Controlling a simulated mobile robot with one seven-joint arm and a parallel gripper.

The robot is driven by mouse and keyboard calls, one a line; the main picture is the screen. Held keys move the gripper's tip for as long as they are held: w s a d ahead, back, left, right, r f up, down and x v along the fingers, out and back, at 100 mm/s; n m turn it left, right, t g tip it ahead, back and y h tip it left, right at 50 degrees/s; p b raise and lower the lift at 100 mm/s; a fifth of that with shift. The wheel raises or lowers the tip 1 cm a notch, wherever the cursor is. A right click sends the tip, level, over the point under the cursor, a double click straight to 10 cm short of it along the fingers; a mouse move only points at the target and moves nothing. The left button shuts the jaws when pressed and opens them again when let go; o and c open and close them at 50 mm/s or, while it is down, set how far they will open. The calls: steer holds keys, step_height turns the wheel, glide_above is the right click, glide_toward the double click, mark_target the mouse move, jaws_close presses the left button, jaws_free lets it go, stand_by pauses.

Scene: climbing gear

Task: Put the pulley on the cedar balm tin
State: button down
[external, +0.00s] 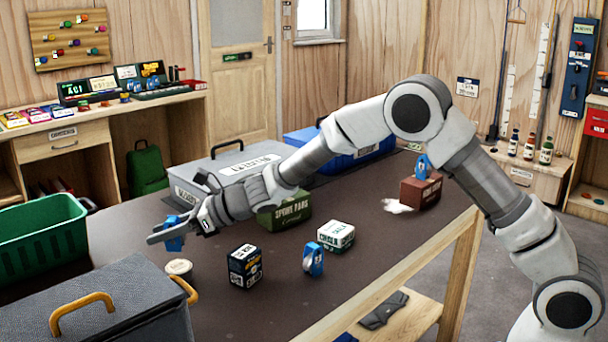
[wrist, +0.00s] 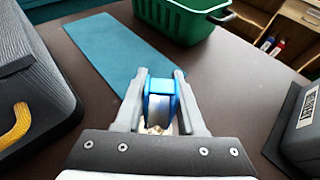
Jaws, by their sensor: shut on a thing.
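My gripper (external: 160,236) is shut on a blue pulley (external: 174,242), held above the table near its left side. In the wrist view the pulley (wrist: 160,100) sits between the two fingers, blue on its sides with a grey middle. A small round tin with a pale lid (external: 179,267), probably the cedar balm tin, stands on the table just below the held pulley in the external view. Its label cannot be read. The pulley looks apart from the tin, though the gap is hard to judge. Most of the tin is hidden in the wrist view.
A second blue pulley (external: 314,260) stands on the table, and another blue piece (external: 422,165) is on a brown box (external: 421,192). A dark box (external: 245,266), a white-green box (external: 336,236), a green basket (external: 40,240) and a grey case (external: 100,305) stand around.

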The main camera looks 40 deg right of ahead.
mark_target(168, 266)
steer(key=shift+a+f+b, duration=0.1)
steer(key=shift+f+b, duration=0.4)
steer(key=shift+f, duration=1.5)
steer(key=shift+f+b, duration=0.2)
steer(key=shift+b, duration=0.1)
steer(key=c, duration=0.5)
jaws_free()
steer(key=shift+r, duration=0.2)
